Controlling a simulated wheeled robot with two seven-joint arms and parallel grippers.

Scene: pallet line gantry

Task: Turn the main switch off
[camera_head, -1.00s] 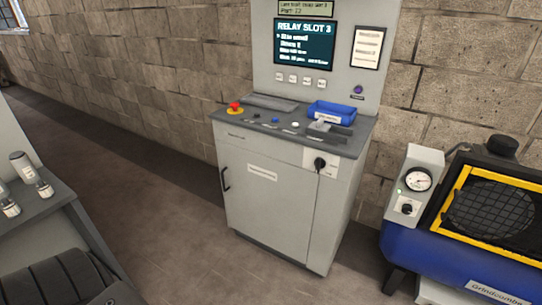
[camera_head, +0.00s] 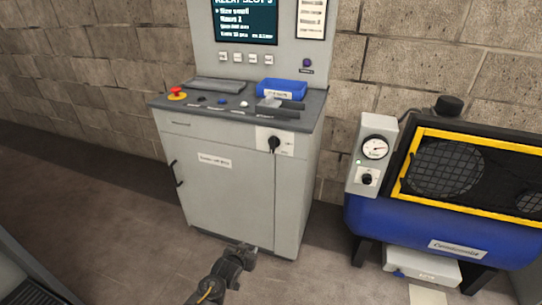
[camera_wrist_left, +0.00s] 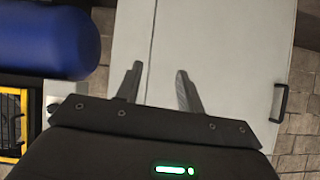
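A black rotary switch (camera_head: 274,144) sits on a pale plate at the upper right of the grey cabinet's front (camera_head: 225,190); its handle appears to point down. Its label is too small to read, so I cannot confirm it is the main switch. My left gripper (camera_head: 251,250) is in front of and well below the switch, apart from it. In the left wrist view the left gripper (camera_wrist_left: 159,72) is open and empty, its two fingers spread before the pale cabinet door. The switch does not show in that view. My right gripper is not in view.
The console top holds a red emergency button (camera_head: 177,92) and a blue tray (camera_head: 282,89). A black door handle (camera_head: 175,174) sticks out at the cabinet's left. A blue machine (camera_head: 410,226) with a gauge and another black knob (camera_head: 367,179) stands close on the right. Open floor lies in front.

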